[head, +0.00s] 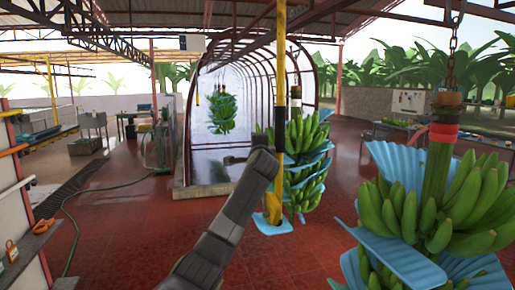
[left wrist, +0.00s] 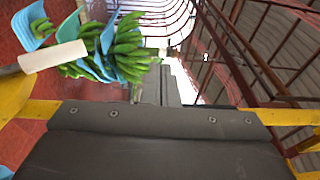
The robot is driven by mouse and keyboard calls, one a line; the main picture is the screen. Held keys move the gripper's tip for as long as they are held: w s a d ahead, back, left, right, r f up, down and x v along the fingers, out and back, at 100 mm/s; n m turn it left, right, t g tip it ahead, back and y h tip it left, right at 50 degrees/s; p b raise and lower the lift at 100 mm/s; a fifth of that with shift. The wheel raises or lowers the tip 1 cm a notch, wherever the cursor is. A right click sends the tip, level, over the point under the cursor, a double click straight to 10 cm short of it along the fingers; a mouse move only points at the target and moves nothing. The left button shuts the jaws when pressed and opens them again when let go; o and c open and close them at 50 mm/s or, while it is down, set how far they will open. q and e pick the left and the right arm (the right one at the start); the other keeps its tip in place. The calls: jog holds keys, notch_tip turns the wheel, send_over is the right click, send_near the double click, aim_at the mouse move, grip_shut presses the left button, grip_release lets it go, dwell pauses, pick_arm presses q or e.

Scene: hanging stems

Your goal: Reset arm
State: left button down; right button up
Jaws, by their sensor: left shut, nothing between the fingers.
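My left arm rises from the bottom of the head view, and its gripper (head: 232,160) points left in front of the arched tunnel. In the left wrist view the gripper (left wrist: 163,84) is shut with nothing between its fingers. A large hanging banana stem (head: 440,165) with a red band and blue sheets is near on the right. A second stem (head: 307,170) with blue sheets hangs behind and right of the arm. A bunch with blue sheets also shows at upper left in the left wrist view (left wrist: 127,50). My right gripper is in neither view.
A yellow and black upright pole (head: 280,65) stands close beside my left forearm. A third stem (head: 221,110) hangs inside the arched tunnel (head: 255,60). A shelf with orange-handled tools (head: 40,227) is at the left edge. Red tiled floor (head: 120,235) is open at lower left, with a green hose.

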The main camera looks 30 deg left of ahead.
pick_arm(q)
jog(key=shift+s+d+r, duration=0.1)
jog(key=shift+s+r, duration=0.15)
jog(key=shift+r, duration=0.05)
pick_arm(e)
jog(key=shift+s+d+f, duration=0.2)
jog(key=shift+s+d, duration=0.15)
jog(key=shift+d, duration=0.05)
pick_arm(q)
jog(key=shift+s+r, duration=0.1)
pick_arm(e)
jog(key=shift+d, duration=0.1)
